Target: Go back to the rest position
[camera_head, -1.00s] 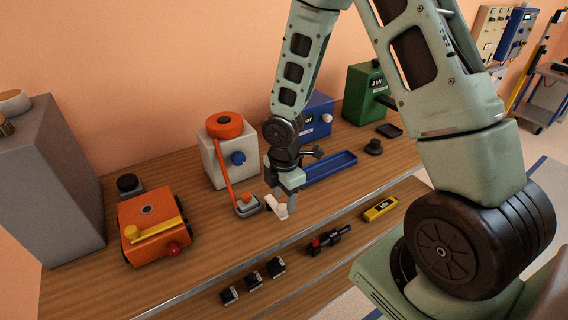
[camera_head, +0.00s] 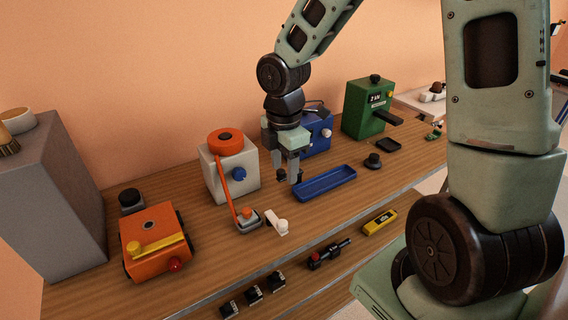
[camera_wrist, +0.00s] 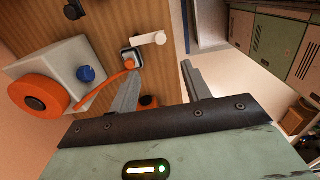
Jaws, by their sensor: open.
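My gripper (camera_head: 287,177) hangs above the wooden bench, in front of the blue box and over the left end of the blue tray. In the wrist view the two fingers of my gripper (camera_wrist: 160,85) stand apart with nothing between them. Below and left of it, a small white piece with a round knob (camera_head: 277,223) lies on the bench, apart from the fingers; it also shows in the wrist view (camera_wrist: 147,39).
An orange-strapped white box (camera_head: 230,175), blue box (camera_head: 318,135), green box (camera_head: 368,108) and orange device (camera_head: 155,243) stand on the bench. The blue tray (camera_head: 325,183) lies below my gripper. A grey block (camera_head: 50,195) stands left. A lower shelf holds several small parts.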

